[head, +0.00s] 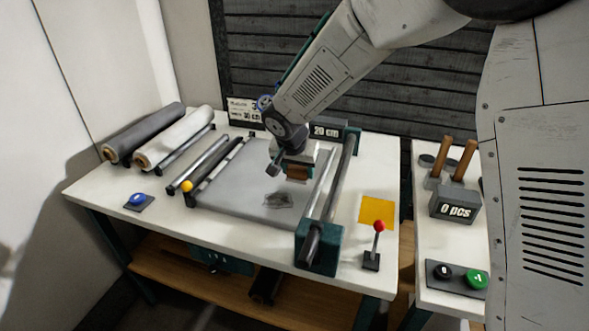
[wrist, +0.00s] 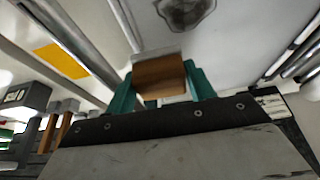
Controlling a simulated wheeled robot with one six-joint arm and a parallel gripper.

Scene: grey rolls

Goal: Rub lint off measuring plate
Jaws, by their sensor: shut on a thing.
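The measuring plate (head: 232,196) is a flat grey sheet on the white table, between the rollers. A darker grey lint patch (head: 278,201) lies on it, near its front right part. The lint also shows at the top of the wrist view (wrist: 187,8). My gripper (head: 297,168) is over the plate, behind the lint in the head view. Its teal fingers are shut on a brown wooden block (wrist: 160,76) with a pale edge. The block appears apart from the lint; I cannot tell whether it touches the plate.
A dark roller frame (head: 319,250) borders the plate on the right, with a red-knobbed lever (head: 378,227) and yellow square (head: 377,211) beyond. Rods and a yellow ball (head: 187,186) stand left. Grey (head: 145,132) and white (head: 172,138) rolls lie at back left.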

